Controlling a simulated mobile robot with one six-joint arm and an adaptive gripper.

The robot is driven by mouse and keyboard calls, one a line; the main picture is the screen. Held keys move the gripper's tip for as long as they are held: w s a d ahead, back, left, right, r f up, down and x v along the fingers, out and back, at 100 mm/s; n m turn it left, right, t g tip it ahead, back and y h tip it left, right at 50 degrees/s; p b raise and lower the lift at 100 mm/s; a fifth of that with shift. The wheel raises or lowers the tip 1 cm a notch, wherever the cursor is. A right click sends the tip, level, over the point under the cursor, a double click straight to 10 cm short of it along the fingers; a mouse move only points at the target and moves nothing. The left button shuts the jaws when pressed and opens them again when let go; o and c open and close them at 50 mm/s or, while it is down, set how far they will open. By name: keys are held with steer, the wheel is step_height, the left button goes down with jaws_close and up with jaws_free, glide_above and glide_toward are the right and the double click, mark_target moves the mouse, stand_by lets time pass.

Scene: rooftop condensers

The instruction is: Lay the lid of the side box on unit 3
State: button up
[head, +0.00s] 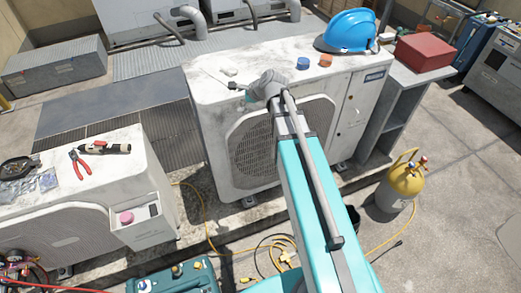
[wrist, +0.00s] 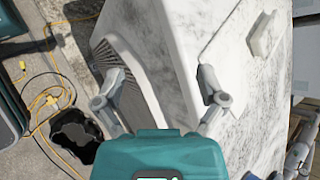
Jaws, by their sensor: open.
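My gripper (head: 262,88) is at the near top edge of the middle condenser unit (head: 225,115). In the wrist view my gripper (wrist: 163,82) has its fingers spread, with nothing between them but the unit's corner beyond. A small pale block (wrist: 263,35) lies on the unit's top, apart from the right finger; I cannot tell whether it is the lid. The left condenser unit (head: 115,165) carries a white side box (head: 147,232) with a pink round thing (head: 126,217) at its upper part. No unit number is readable.
On the middle unit are a blue helmet (head: 348,30), a blue cap (head: 303,63) and an orange cap (head: 325,60). A red box (head: 424,51) is at the right. Pliers (head: 78,163) lie on the left unit. A yellow cylinder (head: 397,188) and cables are on the ground.

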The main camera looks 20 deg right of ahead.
steer(key=s+f+n+g+h, duration=0.3)
steer(key=s+n, duration=0.6)
steer(key=s, duration=0.1)
steer(key=s+d+f+n+g+h, duration=0.1)
steer(key=s+f+n+g+h, duration=0.1)
steer(key=s+n, duration=0.7)
steer(key=shift+s+d+f+n+g+h, duration=0.25)
steer(key=shift+s+f+g+h, duration=0.2)
steer(key=shift+s+g, duration=0.6)
